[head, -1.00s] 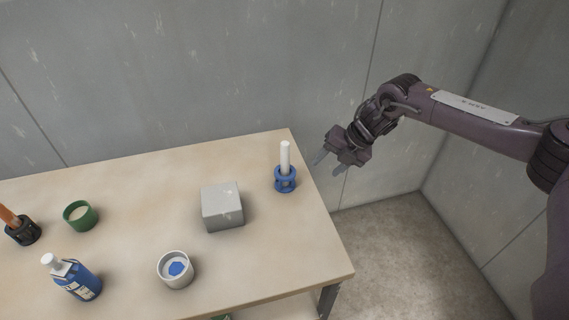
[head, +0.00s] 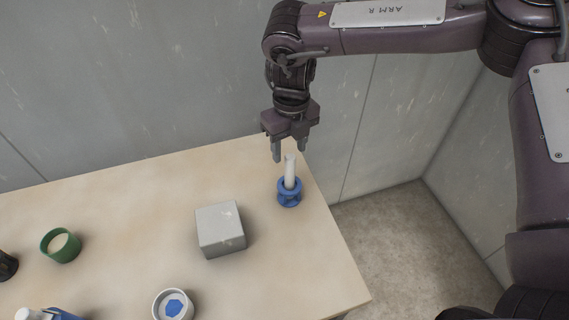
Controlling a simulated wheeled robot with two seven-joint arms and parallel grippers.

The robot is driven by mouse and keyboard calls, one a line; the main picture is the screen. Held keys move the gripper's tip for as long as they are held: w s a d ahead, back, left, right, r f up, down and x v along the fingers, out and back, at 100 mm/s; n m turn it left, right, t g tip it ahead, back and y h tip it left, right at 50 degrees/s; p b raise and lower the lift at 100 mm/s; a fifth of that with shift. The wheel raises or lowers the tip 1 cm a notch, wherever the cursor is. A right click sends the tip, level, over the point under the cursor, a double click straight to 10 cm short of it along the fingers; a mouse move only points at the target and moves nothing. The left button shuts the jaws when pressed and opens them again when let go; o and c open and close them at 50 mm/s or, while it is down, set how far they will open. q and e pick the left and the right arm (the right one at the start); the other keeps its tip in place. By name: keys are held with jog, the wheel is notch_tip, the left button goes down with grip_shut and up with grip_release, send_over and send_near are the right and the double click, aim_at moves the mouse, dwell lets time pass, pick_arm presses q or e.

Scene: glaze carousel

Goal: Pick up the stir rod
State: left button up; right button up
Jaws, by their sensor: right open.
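The stir rod (head: 290,170) is a white stick standing upright in a blue holder (head: 289,194) near the table's back right corner. My right gripper (head: 290,156) points down over the rod, open, with one finger to each side of the rod's top in the picture. The fingertips are at about the height of the rod's upper end; I cannot tell whether they touch it. My left gripper is not in view.
A grey block (head: 221,229) stands left of the holder. A white cup with a blue patch (head: 173,306), a green cup (head: 60,245) and a blue bottle, partly cut off (head: 45,314), stand on the table (head: 140,210). A wall is behind.

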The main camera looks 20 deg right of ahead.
aim_at(290, 168)
jog(key=shift+w+a, duration=0.1)
jog(key=shift+a, duration=0.05)
jog(key=shift+f, duration=0.45)
jog(key=shift+f+p, duration=0.35)
jog(key=shift+f, duration=0.5)
jog(key=f, duration=0.1)
jog(key=f+p, duration=0.1)
jog(key=f, duration=0.2)
jog(key=shift+d+f, duration=0.25)
jog(key=shift+d, duration=0.05)
jog(key=shift+f+p, duration=0.25)
jog(key=shift+p, duration=0.05)
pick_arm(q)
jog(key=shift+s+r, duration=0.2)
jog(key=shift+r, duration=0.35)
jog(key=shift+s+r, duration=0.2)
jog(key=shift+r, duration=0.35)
pick_arm(e)
grip_shut()
